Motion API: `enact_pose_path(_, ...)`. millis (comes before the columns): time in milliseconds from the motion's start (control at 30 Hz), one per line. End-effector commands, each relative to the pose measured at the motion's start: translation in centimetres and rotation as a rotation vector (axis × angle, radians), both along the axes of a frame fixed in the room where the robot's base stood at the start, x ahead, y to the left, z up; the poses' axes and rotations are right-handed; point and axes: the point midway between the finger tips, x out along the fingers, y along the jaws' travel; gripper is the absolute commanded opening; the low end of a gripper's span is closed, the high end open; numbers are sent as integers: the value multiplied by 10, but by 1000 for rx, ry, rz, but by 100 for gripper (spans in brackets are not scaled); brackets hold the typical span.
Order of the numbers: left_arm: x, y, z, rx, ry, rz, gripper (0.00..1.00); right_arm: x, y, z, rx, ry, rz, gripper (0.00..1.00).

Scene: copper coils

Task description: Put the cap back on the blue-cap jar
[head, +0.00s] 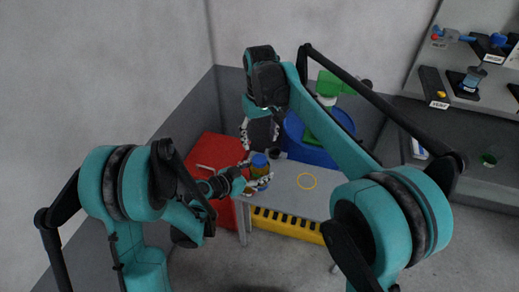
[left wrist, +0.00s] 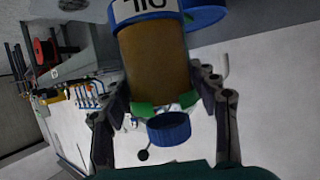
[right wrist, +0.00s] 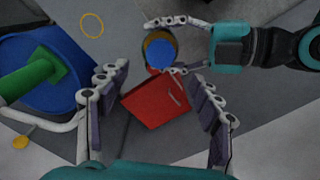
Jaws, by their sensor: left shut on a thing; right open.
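The jar (head: 261,171) has an amber body and a blue cap (head: 259,160) at its top. My left gripper (head: 254,177) is shut on the jar's body from the side, near the table. In the left wrist view the jar (left wrist: 153,58) fills the space between the fingers, with part of a printed label showing. In the right wrist view the cap (right wrist: 160,53) is a blue disc over the jar, with an amber rim around it. I cannot tell how firmly it sits. My right gripper (head: 260,138) is open and empty above the jar, fingers pointing down.
A red box (head: 205,160) stands at the left and a blue drum (head: 335,128) with a green fitting behind. Shelves (head: 450,90) with goods stand at the right. Both arms work close together.

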Motion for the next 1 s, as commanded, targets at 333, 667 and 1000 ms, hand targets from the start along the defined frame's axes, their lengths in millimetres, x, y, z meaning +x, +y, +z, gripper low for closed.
enact_pose_path(333, 0, 0, 0, -1, -1, 0, 0, 0, 0, 34, 0, 0, 0, 65)
enact_pose_path(667, 0, 0, 0, -1, -1, 0, 0, 0, 0, 34, 0, 0, 0, 65)
enact_pose_path(1000, 0, 0, 0, -1, -1, 0, 0, -9, -15, 38, 10, -30, -24, 65)
